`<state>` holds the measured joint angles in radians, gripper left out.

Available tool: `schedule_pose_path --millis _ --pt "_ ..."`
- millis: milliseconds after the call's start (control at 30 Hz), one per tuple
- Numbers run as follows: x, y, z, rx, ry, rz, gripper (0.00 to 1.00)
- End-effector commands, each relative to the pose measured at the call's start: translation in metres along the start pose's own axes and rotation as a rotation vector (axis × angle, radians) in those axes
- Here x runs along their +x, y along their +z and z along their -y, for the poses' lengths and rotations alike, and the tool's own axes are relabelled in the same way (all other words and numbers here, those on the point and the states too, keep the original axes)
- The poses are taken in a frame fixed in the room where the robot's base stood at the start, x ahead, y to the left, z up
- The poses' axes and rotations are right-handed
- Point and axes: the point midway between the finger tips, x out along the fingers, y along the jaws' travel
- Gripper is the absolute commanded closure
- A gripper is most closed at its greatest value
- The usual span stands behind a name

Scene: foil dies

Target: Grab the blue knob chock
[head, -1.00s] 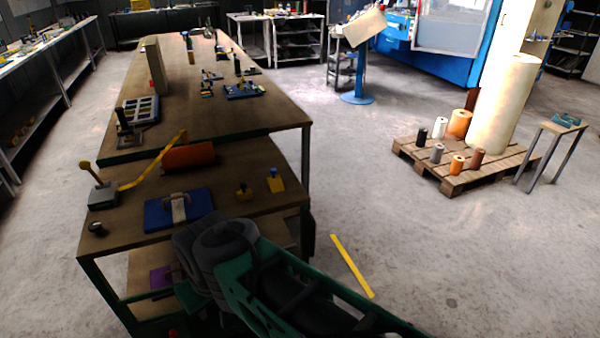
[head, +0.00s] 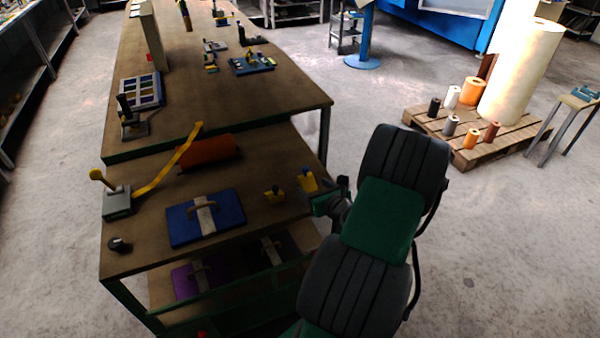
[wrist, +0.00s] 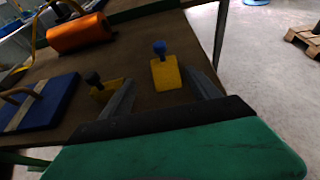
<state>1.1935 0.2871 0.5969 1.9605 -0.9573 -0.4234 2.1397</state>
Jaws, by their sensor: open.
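The blue knob chock is a yellow block with a blue knob, near the right edge of the lower bench in the head view (head: 307,181). In the wrist view it (wrist: 166,74) stands ahead of my gripper (wrist: 160,80), between the lines of its two open fingers. My gripper is open and empty, and it shows partly beside the chock at the bench edge in the head view (head: 325,202). A second yellow chock with a dark knob (head: 274,195) stands just left; in the wrist view it (wrist: 104,91) is partly behind the left finger.
A blue board with a handle (head: 180,226) lies to the left. An orange roll (head: 208,153) and a grey block with a yellow lever (head: 117,204) stand farther back and left. The raised bench top (head: 215,105) is behind. Open floor (head: 480,250) lies to the right.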

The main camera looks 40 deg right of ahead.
Motion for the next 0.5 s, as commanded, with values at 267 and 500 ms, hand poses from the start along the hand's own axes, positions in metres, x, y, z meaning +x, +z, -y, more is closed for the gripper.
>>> schedule_pose_path --millis 267,500 --pt "0.041 0.002 0.008 -0.001 -0.001 0.000 0.29" --pt "0.071 0.001 0.009 -0.004 0.000 0.000 0.29"
